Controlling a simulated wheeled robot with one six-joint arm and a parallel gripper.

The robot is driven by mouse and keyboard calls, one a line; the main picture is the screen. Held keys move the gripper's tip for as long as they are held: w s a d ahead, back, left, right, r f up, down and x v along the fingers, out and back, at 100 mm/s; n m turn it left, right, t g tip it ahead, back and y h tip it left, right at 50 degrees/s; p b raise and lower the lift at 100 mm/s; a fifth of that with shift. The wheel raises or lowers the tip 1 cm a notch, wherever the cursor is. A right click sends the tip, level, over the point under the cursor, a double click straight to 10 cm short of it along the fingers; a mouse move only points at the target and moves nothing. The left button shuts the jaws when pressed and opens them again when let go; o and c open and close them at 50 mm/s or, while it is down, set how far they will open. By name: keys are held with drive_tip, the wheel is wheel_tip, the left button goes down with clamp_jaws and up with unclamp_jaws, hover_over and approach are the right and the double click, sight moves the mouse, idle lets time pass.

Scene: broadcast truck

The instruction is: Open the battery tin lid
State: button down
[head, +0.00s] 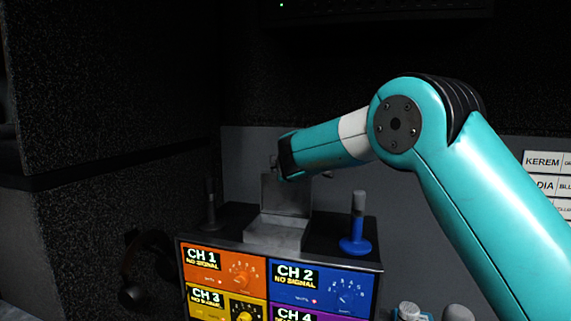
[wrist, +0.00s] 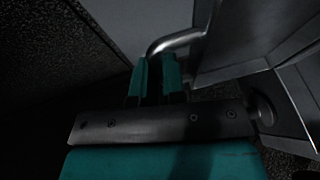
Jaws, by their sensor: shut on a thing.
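The grey metal battery tin (head: 274,236) sits on top of the coloured channel unit. Its lid (head: 287,196) stands raised, about upright, at the back of the tin. My gripper (head: 277,168) is at the lid's upper edge, and its fingertips are mostly hidden in the head view. In the wrist view my gripper's teal fingers (wrist: 156,70) are shut on a bent metal handle (wrist: 180,40) that joins the grey lid (wrist: 235,38). The inside of the tin cannot be made out.
The unit has orange, blue, yellow and purple channel panels (head: 222,268). A blue-based upright stick (head: 357,235) stands right of the tin, and a dark one (head: 211,207) stands left. A dark wall (head: 110,100) is close on the left.

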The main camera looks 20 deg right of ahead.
drive_tip(key=c, duration=1.5)
unclamp_jaws()
drive_tip(key=shift+a+r, duration=0.2)
drive_tip(key=shift+r, duration=0.45)
drive_tip(key=shift+s+d+f, duration=0.1)
drive_tip(key=shift+f, duration=0.1)
drive_tip(key=b+v, duration=0.8)
drive_tip(key=v, duration=0.9)
drive_tip(key=shift+s+f, duration=0.1)
drive_tip(key=shift+f, duration=0.05)
drive_tip(key=shift+c, duration=0.5)
